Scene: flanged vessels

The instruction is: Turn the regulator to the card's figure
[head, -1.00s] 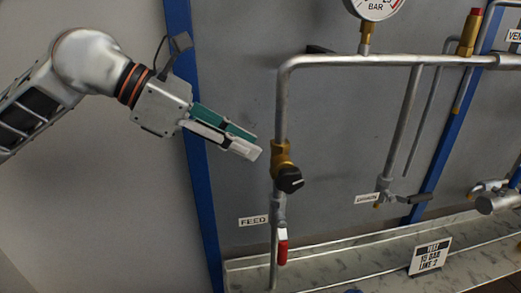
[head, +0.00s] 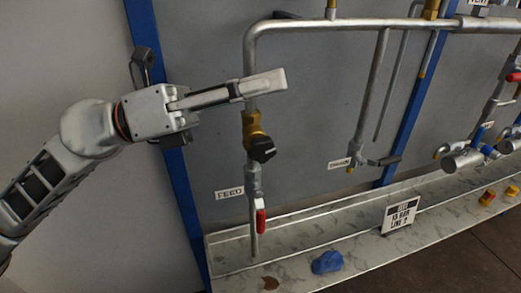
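The regulator (head: 262,146) is a brass body with a black knob on the vertical feed pipe. A pale mark shows on the knob. The white card (head: 400,214) stands tilted on the ledge; its print is small, and the earlier frame reads "TEST 15 BAR LINE 2". My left gripper (head: 284,79) points right, above the regulator and apart from its knob. Its fingers overlap side-on in front of the pipe, so the gap between them is hidden. My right gripper is out of view. The gauge is out of view.
A red-handled valve (head: 260,220) hangs below the regulator by the FEED label (head: 229,193). A drain valve (head: 372,161) is to the right. A blue cloth-like lump (head: 327,262) lies on the marble-look ledge (head: 300,238). Space left of the regulator is clear.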

